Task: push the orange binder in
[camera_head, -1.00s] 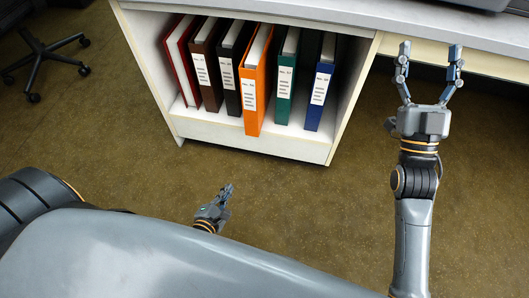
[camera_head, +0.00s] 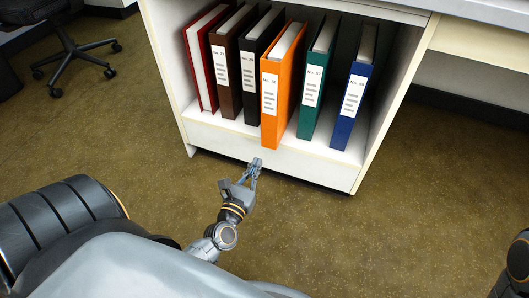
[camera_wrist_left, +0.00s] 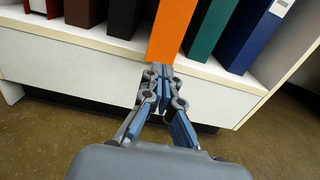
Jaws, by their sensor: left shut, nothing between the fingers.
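The orange binder (camera_head: 281,88) stands upright in the shelf and sticks out past its neighbours, over the shelf's front edge. In the left wrist view the orange binder (camera_wrist_left: 174,30) is straight ahead of the fingers. My left gripper (camera_head: 255,166) is shut and empty, in front of and below the binder in the head view. In the left wrist view my left gripper (camera_wrist_left: 160,72) has its fingertips at the binder's lower end in the picture; I cannot tell whether they touch. My right gripper is out of the head view; only part of that arm shows at the right edge.
Red (camera_head: 204,60), brown (camera_head: 222,75), black (camera_head: 250,80), green (camera_head: 315,82) and blue (camera_head: 353,97) binders stand beside the orange one. The white shelf (camera_head: 225,138) has side walls. A wheeled chair (camera_head: 65,45) stands at the left. The floor before the shelf is clear.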

